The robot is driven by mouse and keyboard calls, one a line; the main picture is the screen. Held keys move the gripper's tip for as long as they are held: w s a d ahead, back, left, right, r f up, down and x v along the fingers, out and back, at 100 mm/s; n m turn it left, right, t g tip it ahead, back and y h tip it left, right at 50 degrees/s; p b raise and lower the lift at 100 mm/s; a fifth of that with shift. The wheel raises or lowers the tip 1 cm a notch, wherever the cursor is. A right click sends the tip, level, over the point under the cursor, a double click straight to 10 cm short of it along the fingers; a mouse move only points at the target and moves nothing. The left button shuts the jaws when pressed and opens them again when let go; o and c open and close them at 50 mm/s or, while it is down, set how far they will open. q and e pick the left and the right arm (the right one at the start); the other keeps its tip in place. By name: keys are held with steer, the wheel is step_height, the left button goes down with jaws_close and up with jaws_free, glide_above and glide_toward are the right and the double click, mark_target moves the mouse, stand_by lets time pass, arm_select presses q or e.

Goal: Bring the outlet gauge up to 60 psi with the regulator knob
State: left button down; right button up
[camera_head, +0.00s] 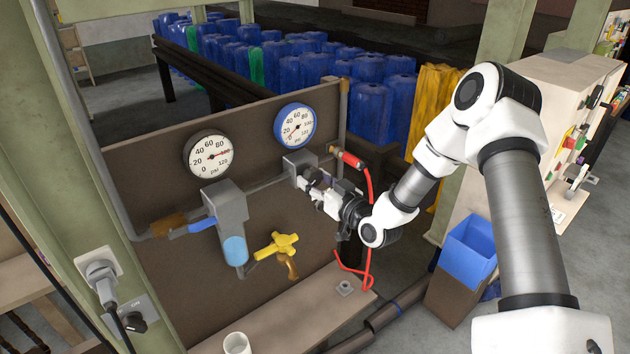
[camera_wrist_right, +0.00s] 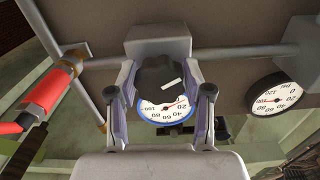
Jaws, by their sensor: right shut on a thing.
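The blue-rimmed gauge (camera_head: 294,126) sits on the brown panel above the grey regulator body (camera_head: 298,162). Its needle seems to point to the lower left, at the low end of the scale, though it is too small to read exactly. My right gripper (camera_head: 315,181) reaches the front of the regulator. In the right wrist view, its two fingers are shut on the black regulator knob (camera_wrist_right: 166,78), which bears a white mark. The blue-rimmed gauge also shows there, partly hidden by the knob (camera_wrist_right: 162,109). My left gripper is not in view.
A black-rimmed gauge (camera_head: 208,157) on the left has its red needle near 100. Below it are a grey filter unit with a blue bowl (camera_head: 235,250) and a yellow valve handle (camera_head: 277,244). A red hose (camera_head: 369,195) hangs close beside my right gripper. A white cup (camera_head: 237,344) stands in front.

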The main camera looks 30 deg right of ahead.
steer(key=m+b, duration=0.3)
steer(key=b, duration=0.1)
steer(key=shift+f+m, duration=0.2)
steer(key=shift+m, duration=0.2)
steer(key=m+b, duration=0.3)
steer(key=shift+a+r+m, duration=0.1)
steer(key=shift+m, duration=0.3)
steer(key=m+b, duration=0.3)
steer(key=shift+m, duration=0.3)
steer(key=m+b, duration=0.4)
steer(key=m, duration=0.1)
steer(key=shift+a+r, duration=0.1)
steer(key=shift+r, duration=0.1)
steer(key=m+b, duration=0.3)
steer(key=m, duration=0.2)
steer(key=shift+r, duration=0.2)
steer(key=shift+m, duration=0.4)
steer(key=o, duration=1.2)
